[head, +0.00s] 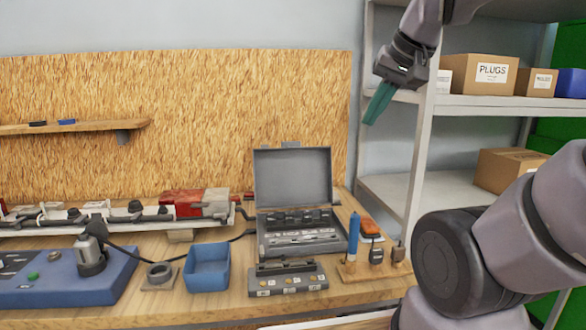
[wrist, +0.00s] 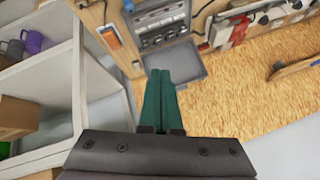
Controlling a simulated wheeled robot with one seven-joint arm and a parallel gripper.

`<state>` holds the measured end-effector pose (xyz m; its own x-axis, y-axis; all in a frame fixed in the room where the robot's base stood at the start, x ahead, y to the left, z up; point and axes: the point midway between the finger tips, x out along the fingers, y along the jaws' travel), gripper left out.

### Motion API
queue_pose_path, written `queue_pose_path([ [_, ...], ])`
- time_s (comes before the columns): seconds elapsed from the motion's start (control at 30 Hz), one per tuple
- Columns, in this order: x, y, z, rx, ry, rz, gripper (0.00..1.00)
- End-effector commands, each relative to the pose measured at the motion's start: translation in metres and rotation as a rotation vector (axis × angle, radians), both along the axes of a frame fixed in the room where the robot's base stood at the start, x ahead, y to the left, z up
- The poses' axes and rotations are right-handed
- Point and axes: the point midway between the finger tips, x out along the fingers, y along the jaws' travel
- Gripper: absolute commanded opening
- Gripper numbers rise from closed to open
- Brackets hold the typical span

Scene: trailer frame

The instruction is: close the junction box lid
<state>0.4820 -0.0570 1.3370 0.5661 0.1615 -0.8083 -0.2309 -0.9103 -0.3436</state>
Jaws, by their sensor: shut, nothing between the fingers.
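The grey junction box (head: 302,238) stands on the workbench with its lid (head: 292,178) raised, roughly upright at the back edge. Terminals and parts show inside the box. My gripper (head: 377,104) has green fingers and is shut and empty. It hangs high to the right of the lid, in front of the shelf post, apart from the box. In the wrist view my gripper (wrist: 166,75) points toward the box (wrist: 166,35), and the lid (wrist: 185,66) lies just beyond the fingertips in the picture.
A blue bin (head: 207,268), a grey terminal block (head: 287,278) and a tool holder (head: 376,262) with a blue-handled tool stand around the box. A blue test panel (head: 62,280) is at left. A metal shelf (head: 480,103) with boxes stands at right.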

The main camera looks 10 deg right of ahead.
Motion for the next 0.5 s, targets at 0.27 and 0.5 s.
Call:
queue_pose_path([
  [0.27, 0.111, 0.009, 0.047, -0.101, 0.053, 0.073, 0.0],
  [0.5, 0.229, 0.028, 0.057, -0.185, 0.096, 0.144, 0.0],
])
